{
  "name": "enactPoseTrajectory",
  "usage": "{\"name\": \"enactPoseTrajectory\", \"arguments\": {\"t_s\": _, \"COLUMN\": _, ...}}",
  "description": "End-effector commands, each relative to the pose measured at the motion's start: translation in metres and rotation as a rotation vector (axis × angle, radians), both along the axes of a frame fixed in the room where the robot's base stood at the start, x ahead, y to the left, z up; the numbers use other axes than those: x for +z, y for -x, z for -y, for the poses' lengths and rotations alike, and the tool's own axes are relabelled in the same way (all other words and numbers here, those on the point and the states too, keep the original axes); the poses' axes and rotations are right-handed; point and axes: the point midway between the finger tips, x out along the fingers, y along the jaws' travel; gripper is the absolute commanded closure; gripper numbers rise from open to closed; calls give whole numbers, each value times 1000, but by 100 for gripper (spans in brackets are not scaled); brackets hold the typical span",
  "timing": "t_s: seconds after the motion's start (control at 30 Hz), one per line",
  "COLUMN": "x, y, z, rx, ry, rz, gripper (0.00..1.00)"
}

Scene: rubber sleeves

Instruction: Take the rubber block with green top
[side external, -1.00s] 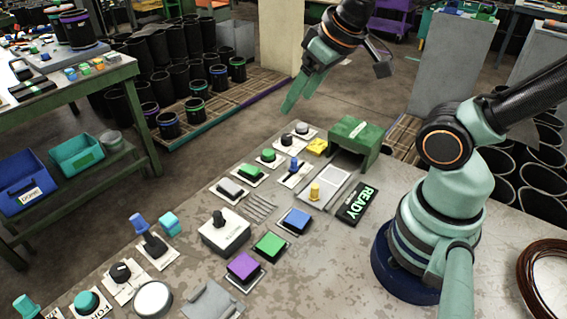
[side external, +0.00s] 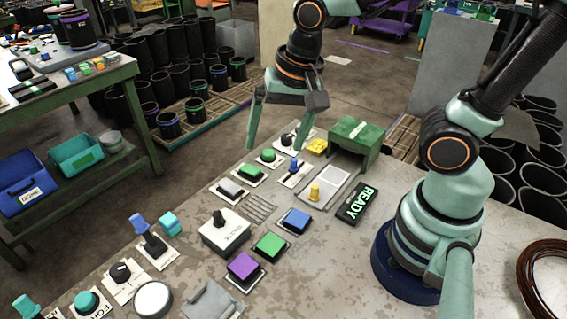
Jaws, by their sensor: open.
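Two square green-topped pieces lie on the worktable (side external: 330,262). One green-topped block (side external: 270,246) is near the middle, between a purple-topped block (side external: 243,267) and a blue-topped block (side external: 296,220). The other green-topped piece (side external: 249,173) sits on a pale plate farther back, beside a round green button (side external: 267,156). I cannot tell which one the task names. My gripper (side external: 277,146) is open and empty, fingers pointing down, in front of the table's far end near the round green button. Its height above the table is hard to judge.
A black-knobbed box (side external: 224,230) and a blue-handled lever (side external: 149,238) stand on the left. A yellow knob (side external: 315,191), a READY sign (side external: 357,204) and a green housing (side external: 355,138) stand on the right. The right front tabletop is mostly bare.

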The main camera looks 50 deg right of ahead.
Motion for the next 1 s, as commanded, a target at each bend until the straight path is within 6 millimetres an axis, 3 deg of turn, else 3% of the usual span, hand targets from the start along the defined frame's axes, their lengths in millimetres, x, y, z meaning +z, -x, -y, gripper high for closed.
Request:
{"name": "enactPoseTrajectory", "arguments": {"t_s": 0.3, "x": -47, "y": 18, "z": -51, "rx": -517, "ry": -60, "rz": -198, "gripper": 5}}
{"name": "enactPoseTrajectory", "arguments": {"t_s": 0.5, "x": -65, "y": 29, "z": -68, "rx": -751, "ry": -50, "rz": -253, "gripper": 5}}
{"name": "enactPoseTrajectory", "arguments": {"t_s": 0.73, "x": -79, "y": 34, "z": -73, "rx": -832, "ry": -43, "rz": -269, "gripper": 5}}
{"name": "enactPoseTrajectory", "arguments": {"t_s": 1.0, "x": -121, "y": 34, "z": -72, "rx": -832, "ry": -42, "rz": -269, "gripper": 5}}
